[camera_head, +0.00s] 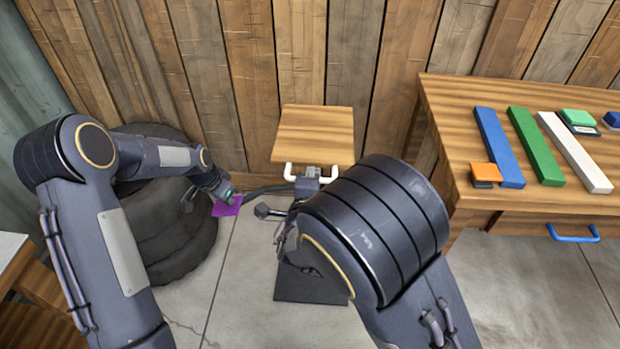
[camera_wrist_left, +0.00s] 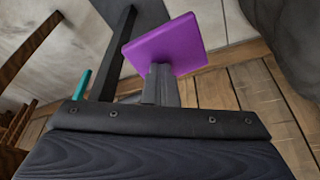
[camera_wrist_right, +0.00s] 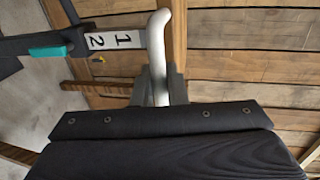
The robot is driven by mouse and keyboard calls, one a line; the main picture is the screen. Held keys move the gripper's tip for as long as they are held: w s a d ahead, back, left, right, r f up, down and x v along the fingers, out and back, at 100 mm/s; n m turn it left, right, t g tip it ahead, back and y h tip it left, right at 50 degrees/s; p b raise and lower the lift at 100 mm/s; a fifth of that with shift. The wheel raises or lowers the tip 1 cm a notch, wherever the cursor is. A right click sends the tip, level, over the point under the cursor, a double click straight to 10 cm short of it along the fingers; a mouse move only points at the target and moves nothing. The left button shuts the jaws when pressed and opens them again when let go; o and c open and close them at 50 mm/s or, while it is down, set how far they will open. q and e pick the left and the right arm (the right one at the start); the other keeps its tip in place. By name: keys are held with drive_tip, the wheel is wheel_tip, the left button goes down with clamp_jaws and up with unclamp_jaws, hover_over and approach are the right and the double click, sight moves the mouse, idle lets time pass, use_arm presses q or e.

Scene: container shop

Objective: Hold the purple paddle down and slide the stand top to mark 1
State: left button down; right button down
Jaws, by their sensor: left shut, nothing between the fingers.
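The purple paddle (camera_head: 227,207) sits low at the left of the stand, on a dark arm. My left gripper (camera_wrist_left: 161,82) is shut and empty, its fingertips at the purple paddle (camera_wrist_left: 166,43); I cannot tell whether they press on it. My right gripper (camera_wrist_right: 160,85) has its fingers closed about a white handle (camera_wrist_right: 157,40). My right arm hides part of the stand.
A wooden table (camera_head: 560,195) on the right carries blue, green and white bars and small blocks, with a blue drawer handle (camera_head: 573,234). A dark round cushion-like thing (camera_head: 165,225) lies behind my left arm. A plank wall (camera_head: 235,60) stands behind the stand.

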use_arm(q)
drive_tip(key=shift+s, duration=0.1)
use_arm(e)
wheel_tip(320, 180, down, 6)
idle(0.4)
drive_tip(key=c, duration=1.6)
unclamp_jaws()
drive_tip(key=shift+o, duration=0.3)
drive_tip(key=shift+s, duration=0.1)
drive_tip(key=v, duration=1.1)
drive_tip(key=shift+s, duration=0.4)
drive_tip(key=shift+r, duration=0.1)
